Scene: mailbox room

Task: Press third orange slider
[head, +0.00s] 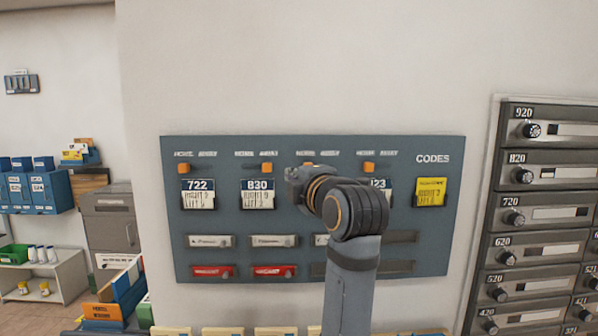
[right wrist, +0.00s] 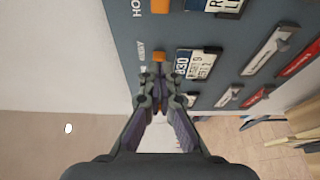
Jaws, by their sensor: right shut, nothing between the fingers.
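The grey-blue panel (head: 300,268) on the wall carries a row of orange sliders. The first slider (head: 183,168) and second slider (head: 266,168) show clearly above labels 722 and 830. The third orange slider (head: 308,165) is mostly hidden behind my right gripper; only a bit of its top shows. The fourth (head: 368,167) is clear. My right gripper (head: 290,174) is shut and empty in front of the panel, pointing toward it and leftward. In the right wrist view, its fingertips (right wrist: 153,76) appear just below the orange slider (right wrist: 158,56) beside label 830. Contact cannot be told.
Grey numbered mailboxes (head: 540,213) stand at the right. A yellow card (head: 430,191) sits under CODES on the panel. Red tags (head: 274,271) and grey nameplates (head: 274,241) line its lower part. Shelves and blue boxes (head: 35,190) are farther back at left.

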